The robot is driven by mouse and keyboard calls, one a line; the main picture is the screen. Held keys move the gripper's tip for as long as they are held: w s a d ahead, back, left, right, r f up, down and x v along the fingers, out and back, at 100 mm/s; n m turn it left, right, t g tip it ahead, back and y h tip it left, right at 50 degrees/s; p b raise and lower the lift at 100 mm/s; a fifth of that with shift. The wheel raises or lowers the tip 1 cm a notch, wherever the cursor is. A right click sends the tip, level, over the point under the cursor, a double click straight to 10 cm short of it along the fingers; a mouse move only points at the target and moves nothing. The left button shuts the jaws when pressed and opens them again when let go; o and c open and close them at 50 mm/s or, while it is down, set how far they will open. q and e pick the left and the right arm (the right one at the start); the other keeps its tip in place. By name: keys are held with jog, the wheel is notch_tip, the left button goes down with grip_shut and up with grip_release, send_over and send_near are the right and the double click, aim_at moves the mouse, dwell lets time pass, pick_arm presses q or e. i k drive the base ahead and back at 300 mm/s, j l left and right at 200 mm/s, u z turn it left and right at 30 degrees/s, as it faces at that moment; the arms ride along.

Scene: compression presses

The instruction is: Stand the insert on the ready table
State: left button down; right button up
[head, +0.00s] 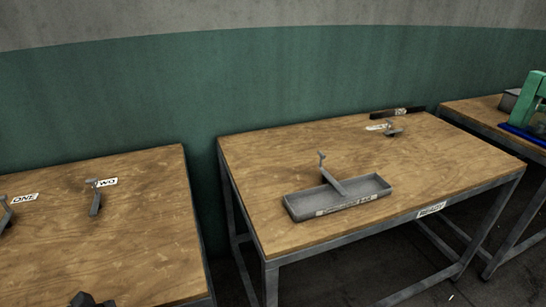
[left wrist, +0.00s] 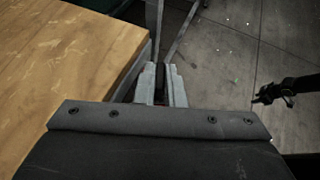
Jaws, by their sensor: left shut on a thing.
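My left gripper (left wrist: 161,88) is shut on a narrow dark thing with a reddish spot; the fingers hide most of it, and I cannot tell whether it is the insert. The gripper is beside a wooden table's edge, with floor under it. The ready table (head: 290,235), with a READY sign on its front edge, stands in the middle of the head view. A grey tray (head: 378,184) lies on it, with a grey stemmed piece (head: 322,160) slanting in it. Another small grey piece (head: 393,129) stands at the back beside a white label.
A left table (head: 140,230) holds grey pieces by labels ONE and TWO (head: 95,198). A dark object (head: 90,300) shows at its front edge. A black bar (head: 398,112) lies at the ready table's back. A green press (head: 530,100) stands on the right table. The ready table's left part is clear.

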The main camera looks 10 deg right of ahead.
aim_at(380, 157)
jog(key=i+l, duration=0.1)
jog(key=l, duration=0.45)
jog(key=i+l, duration=0.1)
jog(key=l, duration=0.95)
jog(key=i+l, duration=0.15)
jog(key=l, duration=0.35)
